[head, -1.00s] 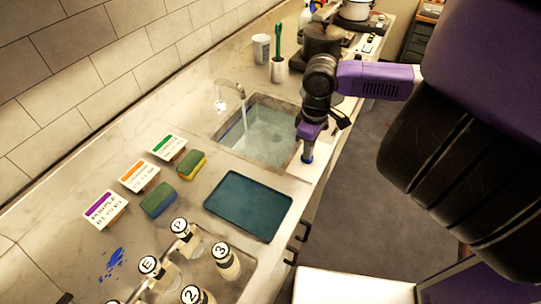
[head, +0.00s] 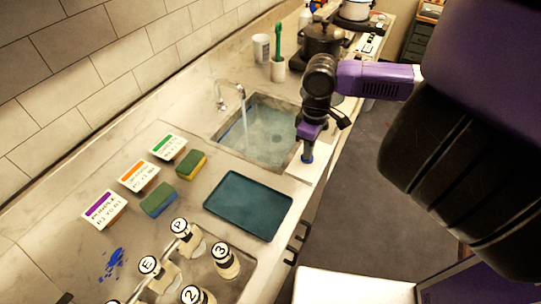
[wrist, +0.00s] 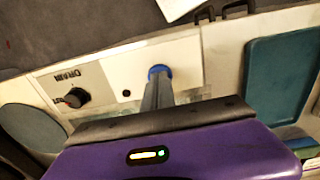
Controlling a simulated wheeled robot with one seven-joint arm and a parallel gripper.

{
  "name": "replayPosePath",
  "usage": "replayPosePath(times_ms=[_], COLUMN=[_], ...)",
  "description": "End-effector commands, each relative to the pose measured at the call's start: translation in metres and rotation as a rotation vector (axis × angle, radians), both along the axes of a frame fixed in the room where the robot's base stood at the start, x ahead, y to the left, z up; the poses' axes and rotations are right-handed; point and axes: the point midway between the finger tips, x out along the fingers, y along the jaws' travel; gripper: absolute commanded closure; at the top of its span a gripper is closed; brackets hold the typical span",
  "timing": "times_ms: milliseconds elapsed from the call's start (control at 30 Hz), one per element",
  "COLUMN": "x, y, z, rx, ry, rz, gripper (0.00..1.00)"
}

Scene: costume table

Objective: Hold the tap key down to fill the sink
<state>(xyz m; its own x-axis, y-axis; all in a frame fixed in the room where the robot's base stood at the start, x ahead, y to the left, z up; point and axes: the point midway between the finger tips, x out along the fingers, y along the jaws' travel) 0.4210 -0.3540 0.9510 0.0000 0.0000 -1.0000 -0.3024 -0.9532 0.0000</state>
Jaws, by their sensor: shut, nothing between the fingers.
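The sink (head: 226,136) is set in the counter, with bluish water (head: 265,130) in it. The curved metal tap (head: 228,84) stands at its back left, and a stream of water runs from it into the basin. My gripper (head: 308,150) points down at the sink's front right edge. In the wrist view, my gripper (wrist: 158,84) is shut, with its fingertips at the round blue tap key (wrist: 158,69) on a pale panel. The fingers partly cover the key, and they appear to touch it. How far it is pressed cannot be told.
A black knob (wrist: 76,97) marked DRAIN is on the same panel. A teal tray (head: 248,205) lies in front of the sink. Sponges (head: 191,165), label cards (head: 169,148) and several labelled bottles (head: 226,261) stand left and nearer. A pot (head: 323,40) is behind my gripper.

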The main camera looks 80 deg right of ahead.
Motion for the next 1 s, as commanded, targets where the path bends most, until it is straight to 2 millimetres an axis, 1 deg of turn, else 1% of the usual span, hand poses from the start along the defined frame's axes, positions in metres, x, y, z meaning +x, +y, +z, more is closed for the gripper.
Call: replayPosePath(times_ms=[167,267,367,600,733,1000], x=[0.0,0.0,0.0,0.0,0.0,0.0], y=[0.0,0.0,0.0,0.0,0.0,0.0], z=[0.0,0.003,0.012,0.039,0.051,0.05], rx=[0.0,-0.001,-0.001,0.0,0.0,0.0], ry=[0.001,0.001,0.001,0.0,-0.001,0.0], rz=[0.0,-0.001,-0.001,-0.001,0.0,0.0], gripper=[1.0,1.0,1.0,1.0,1.0,1.0])
